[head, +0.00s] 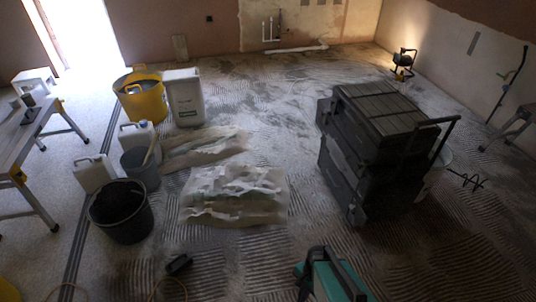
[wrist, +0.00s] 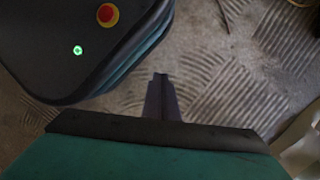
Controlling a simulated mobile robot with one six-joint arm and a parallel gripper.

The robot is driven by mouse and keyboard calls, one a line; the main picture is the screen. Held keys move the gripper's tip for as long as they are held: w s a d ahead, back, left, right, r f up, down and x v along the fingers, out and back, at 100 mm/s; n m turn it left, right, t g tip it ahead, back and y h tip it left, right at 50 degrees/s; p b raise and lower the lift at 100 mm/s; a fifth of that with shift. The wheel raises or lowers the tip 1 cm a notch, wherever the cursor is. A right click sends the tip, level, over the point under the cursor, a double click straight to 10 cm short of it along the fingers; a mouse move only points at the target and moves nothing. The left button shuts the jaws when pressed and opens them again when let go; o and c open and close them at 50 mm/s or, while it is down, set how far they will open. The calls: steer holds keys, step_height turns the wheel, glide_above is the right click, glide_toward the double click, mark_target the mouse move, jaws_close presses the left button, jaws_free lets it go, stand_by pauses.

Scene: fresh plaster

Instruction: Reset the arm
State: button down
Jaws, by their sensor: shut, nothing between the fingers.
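My gripper (wrist: 161,78) shows in the wrist view, its two dark fingers together with nothing between them. It points out over the grooved, dusty floor, beside the rounded dark and teal edge of my own base with its red button. In the head view, part of my teal and dark arm (head: 332,275) shows at the bottom edge, right of centre. The fingers cannot be made out in the head view.
A black toolbox stack (head: 375,140) stands at the right. Bags (head: 235,197) lie mid-floor. A black bucket (head: 121,211), a yellow tub (head: 141,95) and white containers (head: 184,97) stand left. A work lamp (head: 403,62) stands far right. A small dark object (head: 179,264) lies in front.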

steer(key=s+d+r+n+g+h, duration=0.1)
steer(key=s+d+r+n+g, duration=0.1)
steer(key=s+n, duration=0.5)
steer(key=d+r+n, duration=0.1)
steer(key=d+n, duration=0.1)
steer(key=n, duration=0.1)
steer(key=shift+s+r+n+h, duration=0.3)
steer(key=shift+s+r+h, duration=0.05)
steer(key=shift+h, duration=0.05)
